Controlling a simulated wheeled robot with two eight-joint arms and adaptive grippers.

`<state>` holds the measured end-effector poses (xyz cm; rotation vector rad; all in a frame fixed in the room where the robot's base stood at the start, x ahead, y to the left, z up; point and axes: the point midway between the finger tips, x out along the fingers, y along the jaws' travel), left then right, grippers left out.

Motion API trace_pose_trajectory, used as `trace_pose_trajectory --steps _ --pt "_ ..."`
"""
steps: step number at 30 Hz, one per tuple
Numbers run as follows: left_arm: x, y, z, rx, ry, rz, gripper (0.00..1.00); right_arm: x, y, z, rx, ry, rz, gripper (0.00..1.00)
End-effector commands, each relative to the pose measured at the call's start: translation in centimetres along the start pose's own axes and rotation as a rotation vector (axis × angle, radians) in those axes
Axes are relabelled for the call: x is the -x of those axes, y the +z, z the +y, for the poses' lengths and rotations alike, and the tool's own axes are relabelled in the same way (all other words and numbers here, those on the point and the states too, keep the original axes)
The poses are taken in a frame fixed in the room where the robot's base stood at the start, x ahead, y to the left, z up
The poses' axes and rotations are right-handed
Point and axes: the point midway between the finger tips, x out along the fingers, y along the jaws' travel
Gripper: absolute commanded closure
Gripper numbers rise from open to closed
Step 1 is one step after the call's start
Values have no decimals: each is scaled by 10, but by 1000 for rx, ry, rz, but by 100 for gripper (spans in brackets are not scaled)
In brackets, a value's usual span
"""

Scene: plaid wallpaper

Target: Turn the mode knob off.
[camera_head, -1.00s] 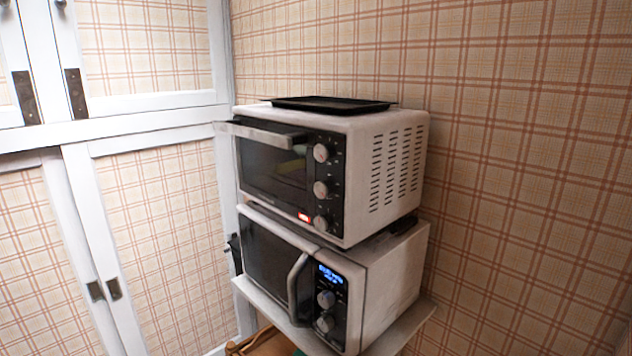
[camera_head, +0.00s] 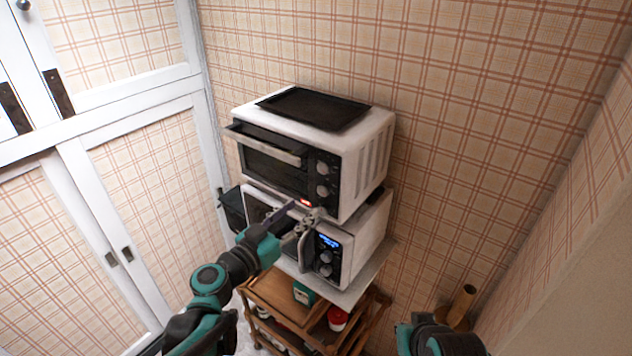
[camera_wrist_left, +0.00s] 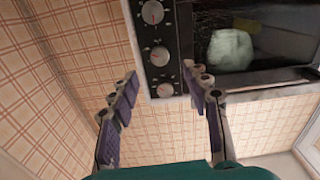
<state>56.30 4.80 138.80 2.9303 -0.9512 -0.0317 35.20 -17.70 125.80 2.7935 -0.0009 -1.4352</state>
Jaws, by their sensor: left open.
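The white toaster oven (camera_head: 362,152) stands on top of a microwave (camera_head: 357,238). Its black panel has a column of knobs. The upper knob (camera_head: 322,168) and middle knob (camera_head: 322,190) show; the gripper covers the lowest in the head view. No label telling which is the mode knob is readable. A red light (camera_head: 305,202) glows on the oven. In the inverted left wrist view, three knobs show: upper (camera_wrist_left: 165,90), middle (camera_wrist_left: 160,56), lowest (camera_wrist_left: 153,12). My left gripper (camera_head: 306,211) is open before the panel, its fingers (camera_wrist_left: 160,74) apart and empty. Contact is not visible.
A dark tray (camera_head: 313,107) lies on the oven. The oven door handle (camera_head: 265,145) sticks out at left. The microwave has a lit blue display (camera_head: 328,241). A wooden cart (camera_head: 262,297) stands below. My right arm (camera_head: 440,338) shows at the lower right.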

Motion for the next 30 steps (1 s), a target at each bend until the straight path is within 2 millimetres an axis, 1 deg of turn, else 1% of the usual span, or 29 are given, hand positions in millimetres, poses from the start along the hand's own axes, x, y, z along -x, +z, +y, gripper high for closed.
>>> trace_pose_trajectory --steps 5,12,15,19,26,29,30 --pt "-21 0 0 -2 3 3 52 0 0 0 0 0 0 100" --pt "-60 0 0 -2 2 2 52 2 -1 0 0 0 0 100" --pt "-70 0 1 -1 2 2 52 2 -1 0 0 0 0 100" --pt "-77 0 0 -1 1 2 52 2 -2 0 0 0 0 100" --pt "-77 0 0 -1 0 2 52 2 -2 0 0 0 0 100" --pt "-77 0 0 -1 1 2 76 2 -2 0 0 0 0 100" --pt "-77 0 0 -1 1 2 87 2 -2 0 0 0 0 100"
